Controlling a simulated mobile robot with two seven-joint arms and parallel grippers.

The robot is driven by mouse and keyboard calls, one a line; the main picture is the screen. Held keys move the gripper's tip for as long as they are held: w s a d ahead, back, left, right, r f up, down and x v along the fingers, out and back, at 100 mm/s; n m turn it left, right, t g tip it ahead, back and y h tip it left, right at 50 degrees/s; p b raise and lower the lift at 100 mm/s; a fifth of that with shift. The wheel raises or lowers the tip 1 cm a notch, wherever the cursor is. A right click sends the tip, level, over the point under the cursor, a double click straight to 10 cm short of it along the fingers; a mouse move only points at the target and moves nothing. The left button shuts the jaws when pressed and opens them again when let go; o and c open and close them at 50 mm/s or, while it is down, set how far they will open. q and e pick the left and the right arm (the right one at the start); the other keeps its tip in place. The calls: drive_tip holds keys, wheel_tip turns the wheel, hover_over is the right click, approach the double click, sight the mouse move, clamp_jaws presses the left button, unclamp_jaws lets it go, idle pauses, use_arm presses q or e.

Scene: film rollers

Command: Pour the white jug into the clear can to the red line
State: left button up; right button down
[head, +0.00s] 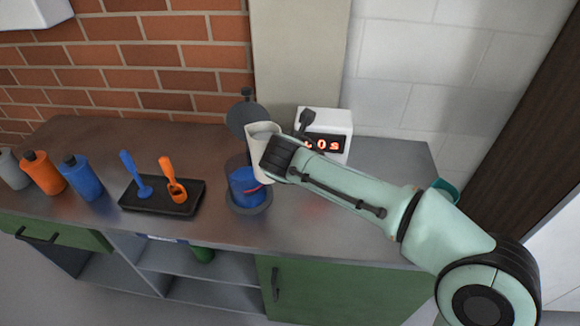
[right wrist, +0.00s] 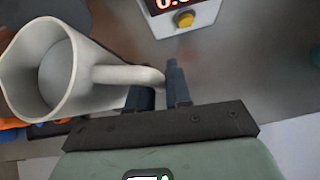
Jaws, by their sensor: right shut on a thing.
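The white jug (head: 256,142) is at the back right of the can, overlapping its right edge in the head view. My right gripper (right wrist: 158,92) is shut on the jug's handle (right wrist: 120,76). In the right wrist view I look into the jug's mouth (right wrist: 75,92), where a greyish surface shows; its exact tilt is hard to tell. The clear can (head: 236,168) stands on the counter with blue inside its lower part. A red line (head: 254,190) shows on its side. No stream between jug and can is visible. My left gripper is not in view.
A white box with red digits (head: 336,126) stands behind my right arm, and a dark round disc (head: 247,116) behind the can. A black tray (head: 132,207) with blue and orange tools lies left. Blue (head: 84,182), orange (head: 46,176) and grey bottles stand farther left.

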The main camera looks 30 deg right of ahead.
use_arm(q)
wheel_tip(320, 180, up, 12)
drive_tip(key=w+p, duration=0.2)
drive_tip(key=p, duration=1.1)
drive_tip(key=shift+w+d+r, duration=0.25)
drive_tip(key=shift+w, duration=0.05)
use_arm(e)
wheel_tip(320, 180, up, 10)
drive_tip(key=d+n+g+h, duration=0.1)
drive_tip(key=n+g+h, duration=0.2)
drive_tip(key=g+h, duration=0.1)
drive_tip(key=shift+d+g, duration=0.15)
drive_tip(key=shift+g, duration=0.15)
idle(0.3)
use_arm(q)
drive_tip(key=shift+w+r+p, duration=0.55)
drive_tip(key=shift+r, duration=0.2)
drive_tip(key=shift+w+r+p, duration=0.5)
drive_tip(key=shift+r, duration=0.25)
use_arm(e)
drive_tip(key=shift+w+r+n+g+h, duration=0.1)
drive_tip(key=shift+r+n+g+h, duration=0.2)
drive_tip(key=shift+r, duration=0.15)
idle(2.5)
